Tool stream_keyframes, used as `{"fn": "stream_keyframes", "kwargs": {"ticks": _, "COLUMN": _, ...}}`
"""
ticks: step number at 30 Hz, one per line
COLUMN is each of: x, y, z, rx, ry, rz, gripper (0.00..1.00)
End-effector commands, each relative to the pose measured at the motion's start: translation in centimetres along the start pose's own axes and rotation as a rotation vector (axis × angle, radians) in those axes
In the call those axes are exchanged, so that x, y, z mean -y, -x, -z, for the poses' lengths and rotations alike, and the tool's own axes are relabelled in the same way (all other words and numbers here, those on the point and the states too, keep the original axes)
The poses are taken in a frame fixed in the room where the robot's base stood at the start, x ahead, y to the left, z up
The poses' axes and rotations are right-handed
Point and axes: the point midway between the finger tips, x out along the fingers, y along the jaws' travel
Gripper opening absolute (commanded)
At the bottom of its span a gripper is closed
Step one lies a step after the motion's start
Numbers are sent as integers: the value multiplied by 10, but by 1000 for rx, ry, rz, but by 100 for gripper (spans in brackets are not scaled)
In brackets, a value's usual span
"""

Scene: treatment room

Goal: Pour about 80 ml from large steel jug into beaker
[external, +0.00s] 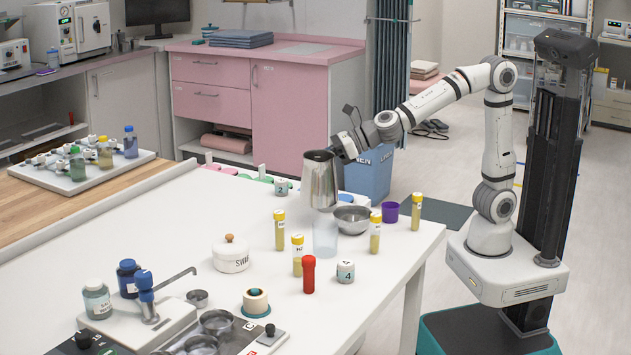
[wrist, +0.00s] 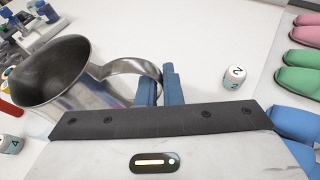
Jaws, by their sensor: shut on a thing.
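The large steel jug (external: 320,182) is held up over the table, nearly upright, in the external view. Its wide mouth and handle show in the wrist view (wrist: 88,72). The blue fingers of my gripper (wrist: 158,88) are shut on the jug's handle; in the external view my gripper (external: 345,146) is at the jug's upper right. The clear beaker (external: 325,238) stands on the white table just below the jug, whose lower end overlaps its top in the picture. No stream shows between them. The inside of the jug is dark, and I cannot tell its liquid level or the beaker's.
Several yellow vials, including one (external: 280,230) left of the beaker, stand nearby. A steel bowl (external: 352,219) and purple cup (external: 390,212) are right of it. A red bottle (external: 309,275) and numbered block (external: 345,271) stand in front. A white lidded pot (external: 231,255) is farther left.

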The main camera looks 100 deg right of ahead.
Motion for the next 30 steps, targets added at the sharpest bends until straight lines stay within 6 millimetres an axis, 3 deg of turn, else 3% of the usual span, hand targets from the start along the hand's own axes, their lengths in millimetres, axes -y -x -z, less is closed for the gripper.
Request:
{"fn": "stream_keyframes", "kwargs": {"ticks": 10, "x": -14, "y": 6, "z": -13, "rx": 0, "ry": 141, "rz": 68, "gripper": 0}}
{"fn": "stream_keyframes", "kwargs": {"ticks": 30, "x": -66, "y": 20, "z": -46, "rx": -3, "ry": 549, "rz": 236, "gripper": 0}}
